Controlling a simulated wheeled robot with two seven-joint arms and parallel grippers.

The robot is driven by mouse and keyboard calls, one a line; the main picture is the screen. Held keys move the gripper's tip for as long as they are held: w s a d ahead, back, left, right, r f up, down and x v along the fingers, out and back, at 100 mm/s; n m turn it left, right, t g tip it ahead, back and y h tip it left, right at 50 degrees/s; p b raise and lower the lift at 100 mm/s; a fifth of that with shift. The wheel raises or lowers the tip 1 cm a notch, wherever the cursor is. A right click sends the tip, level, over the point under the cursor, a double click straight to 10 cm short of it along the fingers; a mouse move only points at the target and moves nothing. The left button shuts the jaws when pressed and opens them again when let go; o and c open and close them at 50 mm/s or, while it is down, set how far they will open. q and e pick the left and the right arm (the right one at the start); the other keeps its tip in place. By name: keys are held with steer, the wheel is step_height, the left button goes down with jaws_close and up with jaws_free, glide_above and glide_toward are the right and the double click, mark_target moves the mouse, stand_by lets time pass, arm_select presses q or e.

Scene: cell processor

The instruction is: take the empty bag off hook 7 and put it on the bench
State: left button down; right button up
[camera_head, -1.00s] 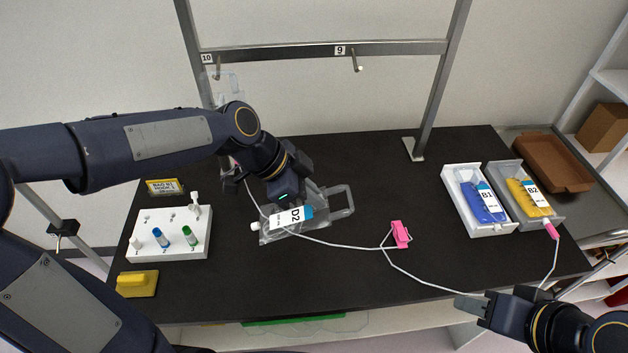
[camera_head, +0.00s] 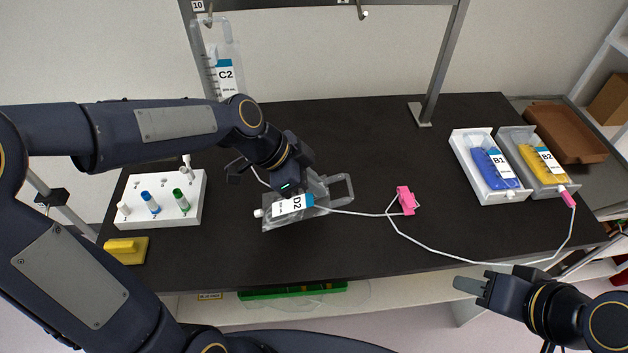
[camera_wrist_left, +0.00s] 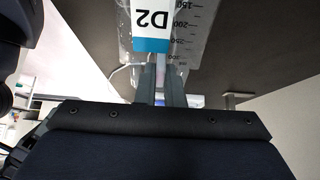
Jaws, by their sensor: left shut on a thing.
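The clear bag labelled D2 (camera_head: 275,215) has a white and blue label and no coloured liquid visible. My left gripper (camera_head: 297,188) is shut on it at one end. In the left wrist view, the bag (camera_wrist_left: 197,38) extends from between the fingers (camera_wrist_left: 162,85). It is over the middle-left of the dark bench (camera_head: 350,245); I cannot tell whether it touches the top. My right gripper (camera_head: 470,286) is at the bench's front right, apart from the bag; its finger gap is unclear. Hook 7 is not in view.
A white tube runs through a pink clamp (camera_head: 406,200) to yellow bag B2 (camera_head: 540,168). Blue bag B1 (camera_head: 488,170) lies in a white tray (camera_head: 462,150). Bag C2 (camera_head: 226,50) hangs behind my left arm. A white rack (camera_head: 160,212) and yellow block (camera_head: 125,250) stand left.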

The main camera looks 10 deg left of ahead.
mark_target(291, 201)
arm_select(q)
steer(key=c, duration=1.5)
jaws_free()
steer(key=shift+r, duration=0.1)
steer(key=v, duration=0.7)
steer(key=shift+s+a+r, duration=0.15)
steer(key=shift+a+r, duration=0.1)
steer(key=shift+r, duration=0.05)
steer(key=s+a+f+n+t+y, duration=0.1)
steer(key=s+a+n, duration=0.1)
steer(key=s+n, duration=0.3)
steer(key=s+a+f+n+t+y, duration=0.1)
steer(key=s+a+f+n, duration=0.1)
steer(key=s+n, duration=0.3)
steer(key=s+a+f+n+t+y, duration=0.1)
steer(key=s+a+f+n, duration=0.1)
steer(key=s+a+n, duration=0.2)
steer(key=shift+s+n+t, duration=0.3)
steer(key=shift+s+n, duration=0.6)
steer(key=shift+n, duration=0.4)
steer(key=shift+r, duration=0.1)
